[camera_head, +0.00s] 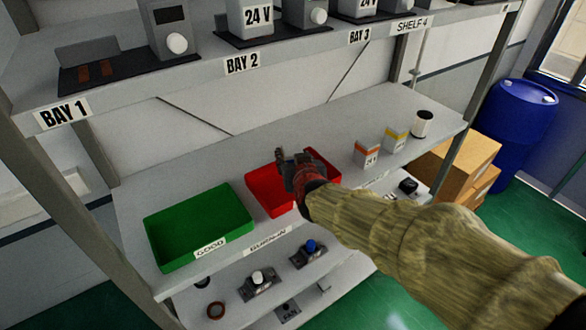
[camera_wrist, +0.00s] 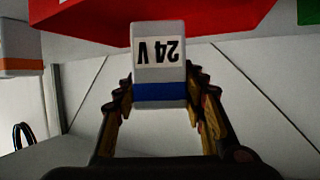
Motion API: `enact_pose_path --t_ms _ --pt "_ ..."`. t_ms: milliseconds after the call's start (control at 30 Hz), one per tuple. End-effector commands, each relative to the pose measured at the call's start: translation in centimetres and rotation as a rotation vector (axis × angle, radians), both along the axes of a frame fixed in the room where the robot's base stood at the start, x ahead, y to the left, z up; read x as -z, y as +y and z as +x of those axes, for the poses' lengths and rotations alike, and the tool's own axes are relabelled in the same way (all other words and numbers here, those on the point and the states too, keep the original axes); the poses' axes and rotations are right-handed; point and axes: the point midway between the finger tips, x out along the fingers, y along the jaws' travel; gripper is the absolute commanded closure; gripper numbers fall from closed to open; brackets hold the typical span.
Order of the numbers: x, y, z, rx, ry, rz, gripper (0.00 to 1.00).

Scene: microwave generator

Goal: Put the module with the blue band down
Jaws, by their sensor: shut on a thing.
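The module with the blue band (camera_wrist: 159,65) is a white block with a blue stripe. It is held between the two fingers of my gripper (camera_wrist: 160,92) in the wrist view, where its "24 V" label appears upside down. In the head view my gripper (camera_head: 290,165) is over or just beside the red bin (camera_head: 264,191) on the middle shelf. The arm and gripper hide part of that bin, and I cannot make out the module there. The red bin also shows at the top of the wrist view (camera_wrist: 150,14). I cannot tell whether the module touches anything below.
A green bin (camera_head: 160,230) labelled "GOOD" stands left of the red bin. Modules with orange (camera_head: 367,153) and yellow (camera_head: 395,139) bands and a white spool (camera_head: 422,124) stand to the right. The upper shelf (camera_head: 205,75) with its bays overhangs behind. Shelf space between the red bin and the orange-banded module looks clear.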

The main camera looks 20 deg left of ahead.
Motion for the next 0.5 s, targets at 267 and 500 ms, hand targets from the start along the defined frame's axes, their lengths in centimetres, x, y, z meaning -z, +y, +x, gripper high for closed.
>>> enact_pose_path --t_ms 267,500 --pt "3.4 0.1 0.8 -0.001 -0.001 -0.002 0.92" --pt "3.8 0.1 0.8 0.0 -0.003 0.001 0.92"
